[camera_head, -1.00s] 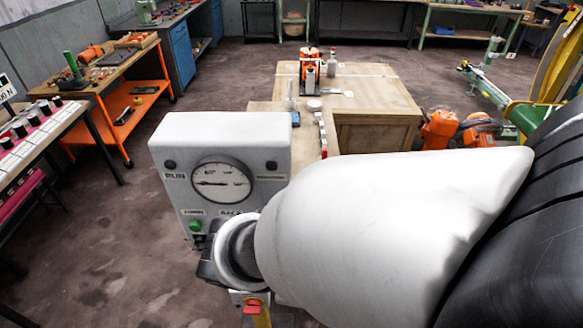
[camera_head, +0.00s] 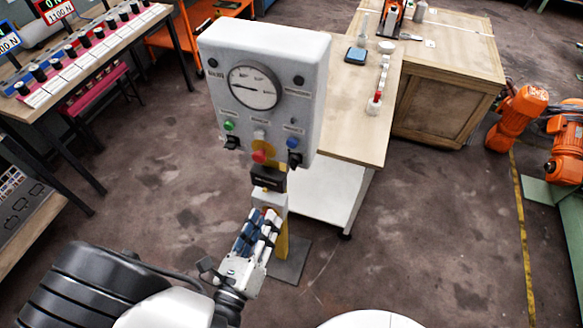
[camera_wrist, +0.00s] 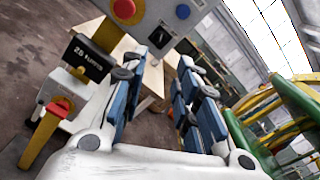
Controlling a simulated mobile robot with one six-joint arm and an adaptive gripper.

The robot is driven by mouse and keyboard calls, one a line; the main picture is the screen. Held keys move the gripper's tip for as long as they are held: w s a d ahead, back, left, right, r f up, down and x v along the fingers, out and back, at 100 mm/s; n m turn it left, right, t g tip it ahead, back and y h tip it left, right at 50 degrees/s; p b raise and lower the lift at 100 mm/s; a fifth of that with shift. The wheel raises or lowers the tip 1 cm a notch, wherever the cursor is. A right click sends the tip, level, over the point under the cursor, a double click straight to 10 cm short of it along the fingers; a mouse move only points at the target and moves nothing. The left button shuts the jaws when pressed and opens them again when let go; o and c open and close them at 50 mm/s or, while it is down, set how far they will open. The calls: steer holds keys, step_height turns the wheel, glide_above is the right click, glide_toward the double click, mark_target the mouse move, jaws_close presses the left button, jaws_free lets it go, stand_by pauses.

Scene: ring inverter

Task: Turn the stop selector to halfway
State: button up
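The grey control box (camera_head: 310,75) stands on a post in the head view. Its face bears a round gauge, a green button (camera_head: 229,125), a blue button (camera_head: 292,142) and a red button (camera_head: 259,155). A black selector (camera_head: 232,143) is at the lower left and another black selector (camera_head: 294,158) at the lower right; labels are too small to tell which is the stop selector. My gripper (camera_head: 258,232) is below the box, apart from it. In the wrist view my gripper (camera_wrist: 160,95) has its blue-padded fingers spread and empty. The box's lower edge and a black selector (camera_wrist: 160,38) show ahead.
A black block (camera_head: 268,178) sits under the box, by a yellow post with a red button. A wooden-topped bench (camera_head: 360,130) stands behind to the right. A table with several black knobs (camera_head: 85,60) is at the left. Floor is clear left of the box.

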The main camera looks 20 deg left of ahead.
mark_target(290, 166)
steer(key=w, duration=0.5)
steer(key=w+d+b, duration=0.1)
steer(key=w, duration=1)
steer(key=shift+d+b, duration=0.2)
steer(key=shift+b, duration=0.1)
steer(key=shift+s, duration=0.1)
steer(key=shift+c, duration=0.5)
jaws_close()
